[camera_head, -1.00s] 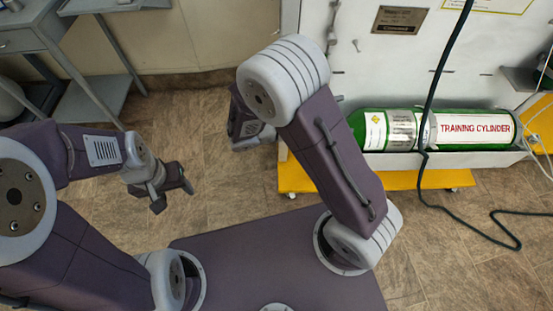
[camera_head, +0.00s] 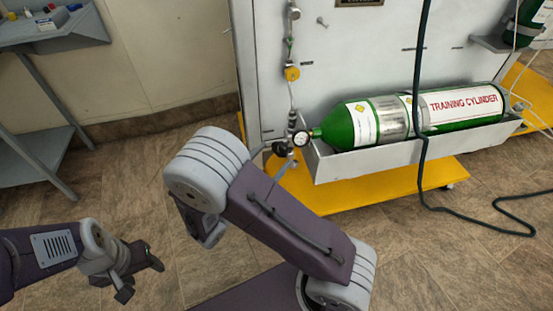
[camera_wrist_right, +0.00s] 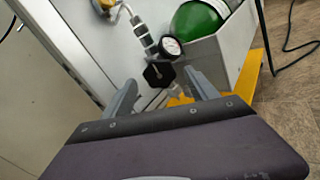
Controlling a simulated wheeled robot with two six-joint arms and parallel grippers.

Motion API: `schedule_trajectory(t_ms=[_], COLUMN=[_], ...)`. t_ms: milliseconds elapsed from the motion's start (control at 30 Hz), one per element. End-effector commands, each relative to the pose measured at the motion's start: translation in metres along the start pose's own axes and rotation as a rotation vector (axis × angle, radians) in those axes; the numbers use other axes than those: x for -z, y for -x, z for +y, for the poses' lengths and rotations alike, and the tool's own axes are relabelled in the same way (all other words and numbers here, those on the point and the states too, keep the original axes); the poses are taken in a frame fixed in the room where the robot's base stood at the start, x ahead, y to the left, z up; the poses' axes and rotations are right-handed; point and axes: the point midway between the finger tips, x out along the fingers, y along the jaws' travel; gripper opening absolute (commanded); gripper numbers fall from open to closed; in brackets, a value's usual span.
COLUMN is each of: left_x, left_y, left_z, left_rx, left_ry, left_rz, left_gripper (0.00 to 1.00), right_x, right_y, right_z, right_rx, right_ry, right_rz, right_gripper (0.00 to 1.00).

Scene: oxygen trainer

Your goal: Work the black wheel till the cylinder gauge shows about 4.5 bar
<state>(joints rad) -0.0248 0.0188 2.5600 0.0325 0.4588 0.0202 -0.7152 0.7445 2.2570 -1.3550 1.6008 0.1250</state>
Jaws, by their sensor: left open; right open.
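The black wheel (camera_wrist_right: 158,73) shows in the right wrist view below the round white cylinder gauge (camera_wrist_right: 171,46). My right gripper (camera_wrist_right: 160,77) is open, its two fingers spread on either side of the wheel; I cannot tell whether they touch it. In the head view the wheel (camera_head: 280,149) is small, beside the gauge (camera_head: 301,138), and my right arm hides most of that gripper. The gauge reading is too small to make out. The green training cylinder (camera_head: 340,128) lies in a grey trough right of the gauge. My left gripper (camera_head: 142,280) is open and empty at lower left.
A white panel (camera_head: 370,50) stands behind the cylinder, with a yellow fitting (camera_head: 292,73) on a line above the gauge. A yellow base (camera_head: 440,174) sticks out below. A dark hose (camera_head: 420,100) hangs before the cylinder. A grey cart (camera_head: 35,150) stands left; floor between is clear.

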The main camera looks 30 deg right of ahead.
Motion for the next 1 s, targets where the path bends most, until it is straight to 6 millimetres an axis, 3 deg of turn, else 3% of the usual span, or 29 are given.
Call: schedule_trajectory(t_ms=[33, 200, 467, 600, 700, 1000], left_x=[-0.001, -0.002, -0.002, -0.002, -0.002, 0.0], left_y=[-0.009, -0.015, -0.014, -0.014, -0.014, 0.001], left_z=[0.0, 0.0, 0.0, 0.0, 0.0, 0.0], left_rx=[0.0, 0.0, 0.0, 0.0, 0.0, 0.0], left_ry=[0.0, 0.0, 0.0, 0.0, 0.0, 0.0], left_rz=[0.0, 0.0, 0.0, 0.0, 0.0, 0.0], left_gripper=[0.57, 0.57, 0.57, 0.57, 0.57, 0.57], right_x=[0.004, 0.001, -0.001, -0.001, -0.001, -0.004], right_y=[-0.009, -0.025, -0.027, -0.027, -0.026, -0.026], right_z=[-0.002, -0.001, 0.0, 0.0, 0.0, 0.001], right_rx=[0.005, 0.001, 0.0, 0.0, 0.0, 0.001], right_ry=[-0.002, 0.0, 0.001, 0.001, 0.0, 0.05], right_rz=[-0.001, 0.0, 0.0, 0.0, 0.0, 0.0], right_gripper=[0.67, 0.67, 0.67, 0.28, 0.05, 0.05])
